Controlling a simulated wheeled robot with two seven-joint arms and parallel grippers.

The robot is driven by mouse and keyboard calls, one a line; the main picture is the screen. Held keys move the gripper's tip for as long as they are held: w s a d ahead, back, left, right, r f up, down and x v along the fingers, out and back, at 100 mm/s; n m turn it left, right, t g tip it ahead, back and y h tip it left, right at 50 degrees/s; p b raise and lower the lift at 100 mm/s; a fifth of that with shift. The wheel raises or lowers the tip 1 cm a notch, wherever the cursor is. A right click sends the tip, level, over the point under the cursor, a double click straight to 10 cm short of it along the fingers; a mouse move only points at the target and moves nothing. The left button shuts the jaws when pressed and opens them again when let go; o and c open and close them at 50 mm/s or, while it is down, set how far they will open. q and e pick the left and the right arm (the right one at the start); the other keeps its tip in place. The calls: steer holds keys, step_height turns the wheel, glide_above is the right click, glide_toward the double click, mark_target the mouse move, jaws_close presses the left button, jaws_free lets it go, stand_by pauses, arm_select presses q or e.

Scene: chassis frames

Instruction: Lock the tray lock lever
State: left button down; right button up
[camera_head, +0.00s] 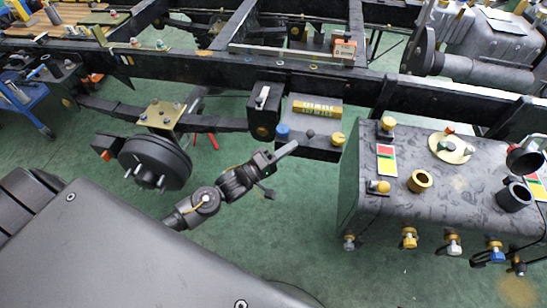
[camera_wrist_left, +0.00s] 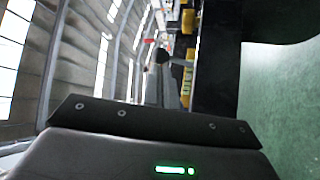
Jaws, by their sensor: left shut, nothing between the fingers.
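No lever is clearly labelled as the tray lock lever. A black box (camera_head: 263,112) hangs on the chassis rail in the head view, with a small pale lever-like part (camera_head: 262,97) on its face. Beside it on the right is a dark tray-like box (camera_head: 312,140) with a yellow label and blue, black and yellow knobs. My left gripper (camera_head: 292,147) is shut and empty, its pale fingers just in front of and below the dark box; I cannot tell whether they touch it. My right gripper is not in view.
A grey tank (camera_head: 440,185) with several fittings stands to the right. A black wheel hub (camera_head: 155,162) with studs is at the left, under the rail (camera_head: 200,68). Green floor (camera_head: 300,220) is open below my left gripper.

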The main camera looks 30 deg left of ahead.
mark_target(310, 135)
arm_select(q)
steer(key=x, duration=0.3)
steer(key=shift+w+d, duration=0.1)
steer(key=shift+r, duration=0.1)
stand_by(0.3)
